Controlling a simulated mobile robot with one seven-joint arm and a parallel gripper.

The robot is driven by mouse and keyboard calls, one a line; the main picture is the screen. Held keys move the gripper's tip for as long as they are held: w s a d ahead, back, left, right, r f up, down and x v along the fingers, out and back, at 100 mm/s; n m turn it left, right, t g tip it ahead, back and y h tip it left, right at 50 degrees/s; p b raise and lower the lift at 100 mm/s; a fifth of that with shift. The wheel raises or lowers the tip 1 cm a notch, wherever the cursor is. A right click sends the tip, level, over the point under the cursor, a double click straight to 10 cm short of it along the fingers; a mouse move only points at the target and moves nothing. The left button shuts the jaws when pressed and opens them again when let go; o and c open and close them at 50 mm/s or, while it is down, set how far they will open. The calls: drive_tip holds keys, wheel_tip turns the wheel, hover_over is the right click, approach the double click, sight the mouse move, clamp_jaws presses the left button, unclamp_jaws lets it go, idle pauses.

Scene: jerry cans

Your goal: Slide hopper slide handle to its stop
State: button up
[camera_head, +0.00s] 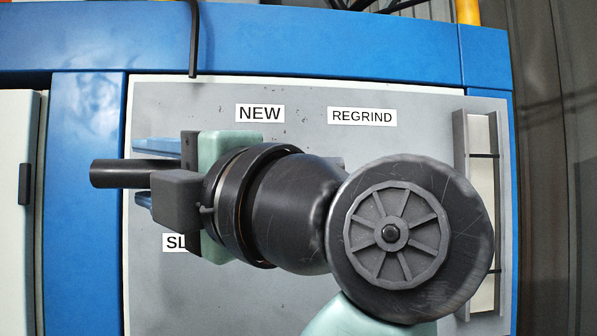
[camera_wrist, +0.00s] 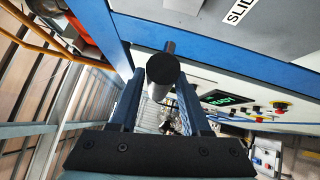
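The slide handle is a plain black round bar (camera_head: 120,173) at the left of the head view, level with my gripper. In the wrist view its dark round end (camera_wrist: 163,67) faces the camera, near the fingertips. My gripper (camera_head: 143,172) points left, in front of the grey panel. Its two blue fingers lie above and below the bar in the head view, with gaps on both sides. In the wrist view the fingers (camera_wrist: 161,78) stand apart, one on each side of the bar's end. Contact is not visible. My wrist hides the bar's right part.
The grey panel (camera_head: 270,305) carries NEW (camera_head: 260,113) and REGRIND (camera_head: 362,115) labels and a partly hidden label starting "SL" (camera_head: 174,242). A blue frame (camera_head: 86,200) surrounds it. A pale strip in a dark holder (camera_head: 482,210) is at right. The wrist view shows a lit green display (camera_wrist: 230,98) and buttons.

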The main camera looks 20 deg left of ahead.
clamp_jaws()
idle(1.1)
